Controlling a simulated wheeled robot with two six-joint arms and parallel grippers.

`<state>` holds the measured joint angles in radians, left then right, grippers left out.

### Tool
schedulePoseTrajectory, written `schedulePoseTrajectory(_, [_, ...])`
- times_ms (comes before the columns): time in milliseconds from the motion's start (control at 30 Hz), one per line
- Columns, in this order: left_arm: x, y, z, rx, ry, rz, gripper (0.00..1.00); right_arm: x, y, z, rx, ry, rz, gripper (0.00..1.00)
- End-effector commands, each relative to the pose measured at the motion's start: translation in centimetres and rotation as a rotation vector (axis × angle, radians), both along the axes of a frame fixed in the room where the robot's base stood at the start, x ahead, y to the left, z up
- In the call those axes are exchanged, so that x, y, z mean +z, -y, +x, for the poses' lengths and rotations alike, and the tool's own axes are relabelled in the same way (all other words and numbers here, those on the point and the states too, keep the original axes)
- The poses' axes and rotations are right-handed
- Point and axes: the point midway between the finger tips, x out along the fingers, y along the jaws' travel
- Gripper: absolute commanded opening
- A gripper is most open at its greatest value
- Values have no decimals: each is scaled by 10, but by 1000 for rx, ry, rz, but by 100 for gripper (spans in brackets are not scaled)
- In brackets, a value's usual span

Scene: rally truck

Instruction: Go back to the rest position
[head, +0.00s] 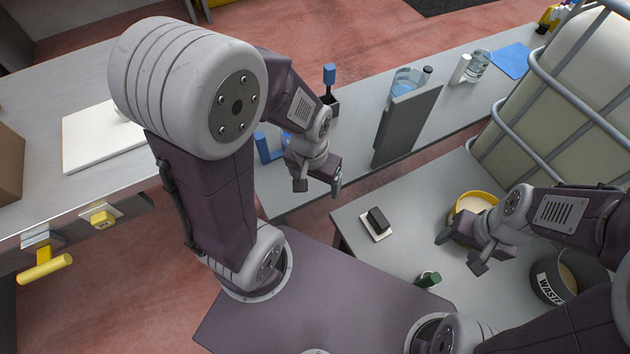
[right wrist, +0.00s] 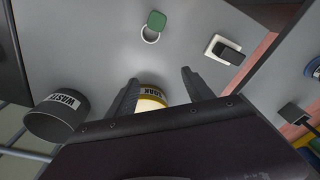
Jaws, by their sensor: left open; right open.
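My left gripper (head: 335,187) hangs empty and open in the head view, above the gap between the grey benches and close to a blue object on the bench. My right gripper (head: 459,254) is open above the right-hand table. It also shows in the right wrist view (right wrist: 162,80), with its fingers apart and a yellow-rimmed tub (right wrist: 151,97) seen beyond and between them. The tub (head: 474,203) stands on the table behind the right gripper. I cannot tell whether a finger touches it.
On the right table are a black block on a white pad (head: 377,222), a green-lidded item (head: 428,279) and a dark WASTE bin (head: 563,277). A caged tank (head: 570,100) stands behind. A tall grey panel (head: 407,125) stands on the back bench. A white board (head: 100,136) lies left.

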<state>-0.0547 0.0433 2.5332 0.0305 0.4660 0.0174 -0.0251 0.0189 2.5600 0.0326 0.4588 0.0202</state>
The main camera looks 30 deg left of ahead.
Motion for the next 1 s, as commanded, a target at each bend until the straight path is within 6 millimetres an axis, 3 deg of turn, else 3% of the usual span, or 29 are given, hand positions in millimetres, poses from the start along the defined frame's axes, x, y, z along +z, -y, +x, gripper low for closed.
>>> schedulePoseTrajectory(133, [2,-8,-7,40,5,-1,83,1,0,0,0,0,0,60])
schedulePoseTrajectory(233, [17,-8,-6,37,5,-2,83,16,0,0,0,0,0,60])
schedulePoseTrajectory(533, [124,-8,-6,35,5,-2,83,124,0,0,0,1,0,60])
schedulePoseTrajectory(1000, [118,-7,-6,35,4,-2,83,117,0,0,0,0,0,60])
